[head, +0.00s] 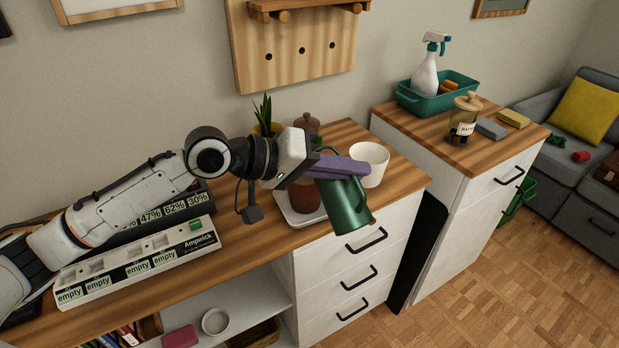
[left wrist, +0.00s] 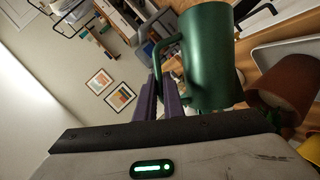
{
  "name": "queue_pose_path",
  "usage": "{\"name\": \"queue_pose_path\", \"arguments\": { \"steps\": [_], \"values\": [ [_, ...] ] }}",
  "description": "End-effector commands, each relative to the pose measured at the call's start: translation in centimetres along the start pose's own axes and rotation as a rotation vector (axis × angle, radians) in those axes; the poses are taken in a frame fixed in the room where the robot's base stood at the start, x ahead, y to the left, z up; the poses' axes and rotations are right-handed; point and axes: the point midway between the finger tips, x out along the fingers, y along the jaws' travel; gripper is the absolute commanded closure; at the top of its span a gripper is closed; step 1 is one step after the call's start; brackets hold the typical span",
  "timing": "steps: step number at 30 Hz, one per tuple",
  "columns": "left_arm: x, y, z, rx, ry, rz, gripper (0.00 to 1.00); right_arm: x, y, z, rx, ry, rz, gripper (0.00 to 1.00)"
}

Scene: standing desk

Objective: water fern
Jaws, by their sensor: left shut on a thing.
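My left gripper (head: 345,166) is shut on the handle of a dark green metallic jug (head: 346,205), holding it above the desk's front edge. The jug looks tilted; no water shows. In the left wrist view the purple fingers (left wrist: 168,98) close at the handle of the jug (left wrist: 208,58). A terracotta pot (head: 304,197) stands on a white tray (head: 290,216), partly hidden behind the jug and gripper; it also shows in the left wrist view (left wrist: 287,88). A spiky green plant (head: 263,111) stands in a yellow pot behind my arm. I cannot tell which plant is the fern. My right gripper is out of view.
A white pot (head: 369,164) stands just right of the jug. A brown lidded jar (head: 307,127) is behind the gripper. A white Ampwick charger (head: 140,262) lies below my arm. The right cabinet holds a green tub (head: 437,101), spray bottle (head: 425,75) and jar (head: 463,120).

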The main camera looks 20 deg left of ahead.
Motion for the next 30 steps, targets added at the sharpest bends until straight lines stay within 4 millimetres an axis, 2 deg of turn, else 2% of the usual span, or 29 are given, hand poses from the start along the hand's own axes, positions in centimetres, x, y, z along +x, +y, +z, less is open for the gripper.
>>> {"name": "queue_pose_path", "arguments": {
  "steps": [30],
  "values": [
    [-0.8,-0.3,-2.0,-0.067,-0.011,0.03,1.0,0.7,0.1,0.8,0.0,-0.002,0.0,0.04]
  ]
}}
